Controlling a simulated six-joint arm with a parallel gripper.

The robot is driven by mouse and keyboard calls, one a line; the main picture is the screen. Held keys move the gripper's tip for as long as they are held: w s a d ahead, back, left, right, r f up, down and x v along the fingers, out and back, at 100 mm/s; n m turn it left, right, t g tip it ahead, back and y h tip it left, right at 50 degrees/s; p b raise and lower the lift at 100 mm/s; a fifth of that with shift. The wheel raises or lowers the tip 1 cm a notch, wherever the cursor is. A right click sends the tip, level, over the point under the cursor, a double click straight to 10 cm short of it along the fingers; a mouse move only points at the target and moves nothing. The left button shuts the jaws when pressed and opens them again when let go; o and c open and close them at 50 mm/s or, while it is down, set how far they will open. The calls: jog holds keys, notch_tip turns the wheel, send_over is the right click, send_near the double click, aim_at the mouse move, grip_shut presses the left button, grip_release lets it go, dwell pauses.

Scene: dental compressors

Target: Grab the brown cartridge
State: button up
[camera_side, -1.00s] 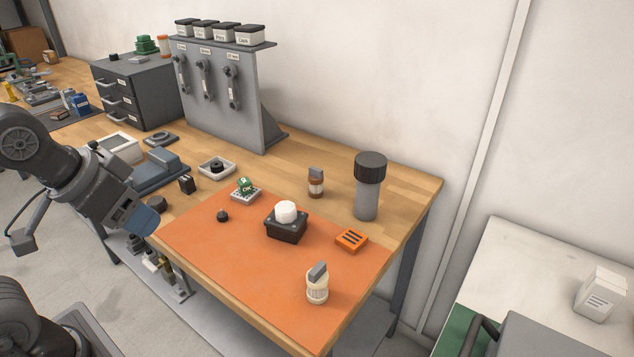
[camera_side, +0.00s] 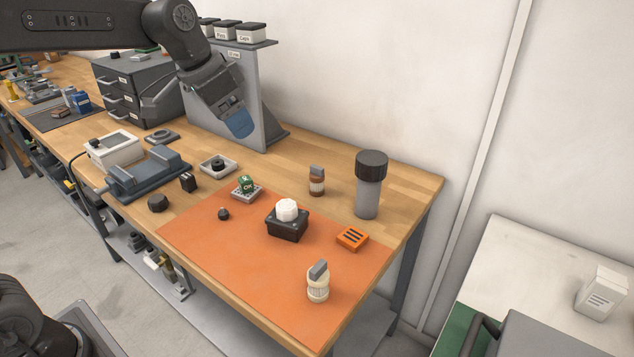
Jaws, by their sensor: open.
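The brown cartridge (camera_side: 317,186) stands upright on the wooden table, just behind the orange mat. It has a ribbed brown body and a grey tab on top. My gripper (camera_side: 239,126) hangs in the air, up and to the left of the cartridge and clear of it. Its blue-grey tip points down and to the right, in front of the grey panel. The gripper is open and nothing shows in it.
A tall grey cylinder with a dark cap (camera_side: 369,190) stands right of the cartridge. On the orange mat (camera_side: 235,270) are a black box with a white knob (camera_side: 287,222), an orange block (camera_side: 352,238) and a cream cartridge (camera_side: 318,286). The grey panel (camera_side: 255,85) rises behind.

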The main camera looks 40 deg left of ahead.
jog(key=w+a+f+m, duration=0.2)
jog(key=w+f, duration=0.2)
jog(key=w, duration=0.8)
jog(key=m+g+h, duration=0.1)
jog(key=m+h, duration=0.1)
jog(key=m, duration=0.1)
send_near(313, 168)
jog(key=x, duration=0.7)
jog(key=shift+w+f, duration=0.1)
jog(key=shift+w, duration=0.25)
jog(key=x, duration=0.5)
jog(key=shift+s+d+f, duration=0.15)
jog(key=shift+s, duration=0.1)
jog(key=c, duration=1)
